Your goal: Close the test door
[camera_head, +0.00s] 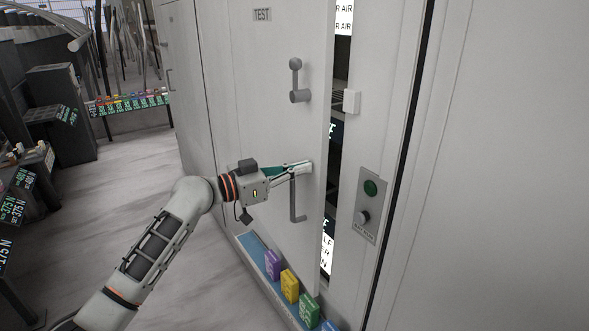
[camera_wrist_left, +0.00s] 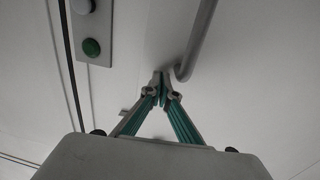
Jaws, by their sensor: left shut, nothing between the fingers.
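The test door (camera_head: 262,110) is a pale grey panel with a "TEST" label (camera_head: 262,14). It stands ajar, with a gap along its right edge showing a dark interior and white signs. A grey lever latch (camera_head: 297,80) and a bent bar handle (camera_head: 294,205) are on its face. My left gripper (camera_head: 304,168) is shut and empty, its fingertips at the door face near the right edge, just above the handle. In the left wrist view the shut fingertips (camera_wrist_left: 160,84) are beside the handle bar (camera_wrist_left: 198,45); I cannot tell whether they touch the door. My right gripper is not in view.
Right of the gap, the frame carries a white catch block (camera_head: 352,101) and a panel with a green button (camera_head: 370,187). Coloured blocks, including a yellow one (camera_head: 290,285), line a blue strip below the door. Open floor (camera_head: 120,190) lies to the left.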

